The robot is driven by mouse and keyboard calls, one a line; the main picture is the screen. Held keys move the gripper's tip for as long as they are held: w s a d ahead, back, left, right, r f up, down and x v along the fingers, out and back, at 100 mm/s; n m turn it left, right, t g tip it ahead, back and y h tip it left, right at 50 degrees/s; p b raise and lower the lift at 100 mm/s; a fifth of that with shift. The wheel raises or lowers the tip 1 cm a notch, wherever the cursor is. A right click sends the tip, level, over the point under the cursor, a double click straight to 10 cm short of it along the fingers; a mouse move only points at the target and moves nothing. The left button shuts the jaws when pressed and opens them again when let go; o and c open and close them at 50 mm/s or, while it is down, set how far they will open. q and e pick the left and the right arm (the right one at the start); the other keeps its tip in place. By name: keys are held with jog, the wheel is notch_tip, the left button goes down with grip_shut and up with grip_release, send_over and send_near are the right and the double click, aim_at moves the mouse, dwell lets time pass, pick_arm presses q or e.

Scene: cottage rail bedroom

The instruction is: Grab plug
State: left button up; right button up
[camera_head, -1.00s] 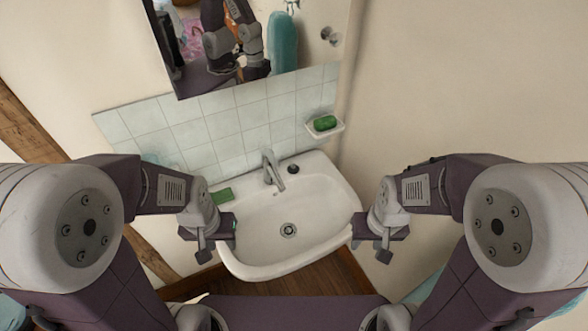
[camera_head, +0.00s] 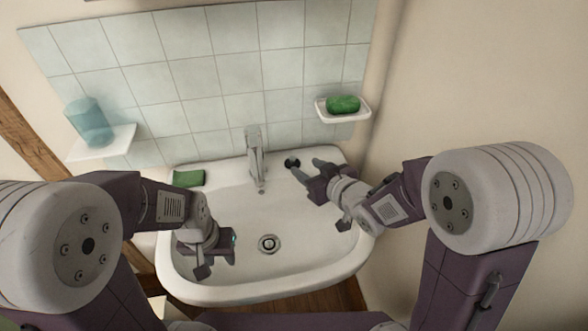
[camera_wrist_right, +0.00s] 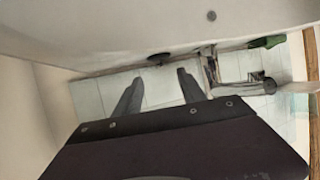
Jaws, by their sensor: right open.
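The plug (camera_head: 291,162) is a small black piece on the sink's back ledge, right of the tap. In the right wrist view the plug (camera_wrist_right: 159,58) shows dark against the white sink, just beyond and between the two fingertips. My right gripper (camera_head: 308,169) is open and empty, its fingers pointing at the plug from the right; the fingers also show in the right wrist view (camera_wrist_right: 158,77). No contact with the plug shows. My left gripper (camera_head: 210,256) hangs over the left side of the basin, away from the plug; its fingers are not clear.
The white sink (camera_head: 305,240) has a metal tap (camera_head: 256,160) left of the plug and a drain (camera_head: 269,243) in the basin. A green sponge (camera_head: 188,178) lies on the left ledge. A soap dish (camera_head: 325,113) with green soap (camera_head: 343,104) is on the wall above.

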aim_at(293, 158)
jog(key=b+x, duration=0.1)
jog(key=x, duration=0.8)
jog(key=shift+r, duration=0.2)
jog(key=shift+s, duration=0.1)
grip_shut()
